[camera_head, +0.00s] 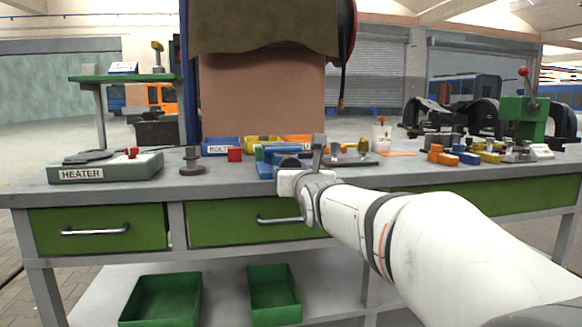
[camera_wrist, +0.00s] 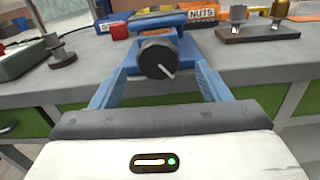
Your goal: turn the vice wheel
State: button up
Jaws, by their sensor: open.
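The vice wheel (camera_wrist: 156,56) is a dark round knob with a white line on its face, pointing to the lower right in the wrist view. It sits on the front of the blue vice (camera_wrist: 183,44) at the bench edge. The vice also shows in the head view (camera_head: 278,150), where my arm hides part of it and the wheel is not clearly visible. My gripper (camera_wrist: 160,70) is open, with one blue finger on each side of the wheel. I cannot tell whether the fingertips reach alongside it; no contact is visible.
The green drawers (camera_head: 244,223) lie below the bench edge. A red block (camera_wrist: 119,31) and dark round stand (camera_wrist: 61,54) are left of the vice. A NUTS bin (camera_wrist: 202,14) is behind, and a plate with metal posts (camera_wrist: 250,31) is right. The heater (camera_head: 106,168) is far left.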

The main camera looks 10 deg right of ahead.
jog(key=shift+s, duration=1)
jog(key=shift+f, duration=0.1)
